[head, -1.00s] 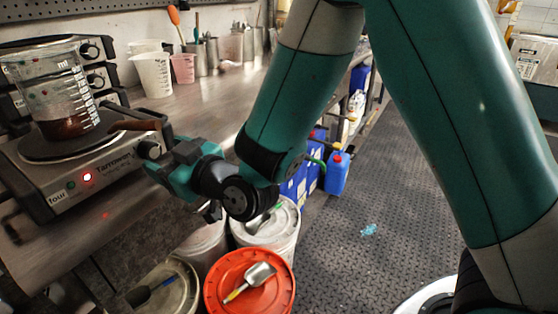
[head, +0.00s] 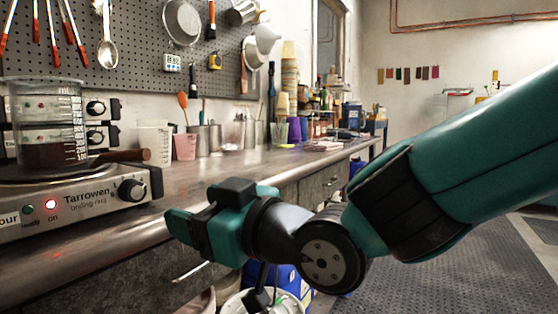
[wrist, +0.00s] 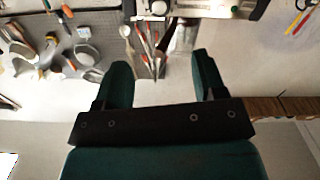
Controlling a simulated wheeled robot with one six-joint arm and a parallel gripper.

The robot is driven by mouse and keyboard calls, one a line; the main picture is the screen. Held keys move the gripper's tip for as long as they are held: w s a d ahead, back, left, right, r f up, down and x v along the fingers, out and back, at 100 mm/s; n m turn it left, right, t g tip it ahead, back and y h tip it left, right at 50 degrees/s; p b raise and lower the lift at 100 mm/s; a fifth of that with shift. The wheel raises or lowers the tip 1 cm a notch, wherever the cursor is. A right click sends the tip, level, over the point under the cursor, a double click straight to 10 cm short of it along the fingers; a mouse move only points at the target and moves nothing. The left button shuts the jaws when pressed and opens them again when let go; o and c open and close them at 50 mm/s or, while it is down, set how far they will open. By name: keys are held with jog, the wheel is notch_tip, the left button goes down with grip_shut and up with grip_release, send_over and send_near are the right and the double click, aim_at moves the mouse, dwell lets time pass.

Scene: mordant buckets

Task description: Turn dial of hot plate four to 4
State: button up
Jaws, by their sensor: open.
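Hot plate four (head: 75,205) is a silver unit at the left end of the bench, labelled Tarrowen, with a lit red lamp (head: 51,204). Its black dial (head: 132,190) is on the front face at the right; its setting is too small to read. A glass beaker (head: 45,125) with dark brown liquid stands on top. My gripper (head: 178,226) is to the right of and below the dial in the head view, apart from it in the picture. In the wrist view my gripper (wrist: 163,78) is open and empty between its fingers.
Stacked units with knobs (head: 97,106) stand behind the beaker. A brown handle (head: 122,156) lies above the dial. Cups and a pink beaker (head: 185,147) stand along the bench (head: 230,172). A pegboard (head: 140,50) with tools hangs behind. The bench's front edge is near my gripper.

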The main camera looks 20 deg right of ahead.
jog(key=s+d+r+m+g+h+p, duration=0.1)
jog(key=s+r+g+p, duration=0.5)
jog(key=p, duration=0.7)
jog(key=s+d+r+g+h+p, duration=0.3)
jog(key=s+r+g+p, duration=0.3)
jog(key=p, duration=0.8)
jog(key=shift+d+r+m+g+h, duration=0.2)
jog(key=shift+d+m+g+h, duration=0.15)
jog(key=shift+d, duration=0.25)
jog(key=shift+s, duration=0.1)
jog(key=s+d+r+g+h+p, duration=0.1)
jog(key=s+r+g+p, duration=0.1)
jog(key=s+r+p, duration=0.1)
jog(key=shift+s+d+r+p, duration=0.25)
jog(key=shift+d+r+p, duration=0.15)
jog(key=shift+r+p, duration=0.6)
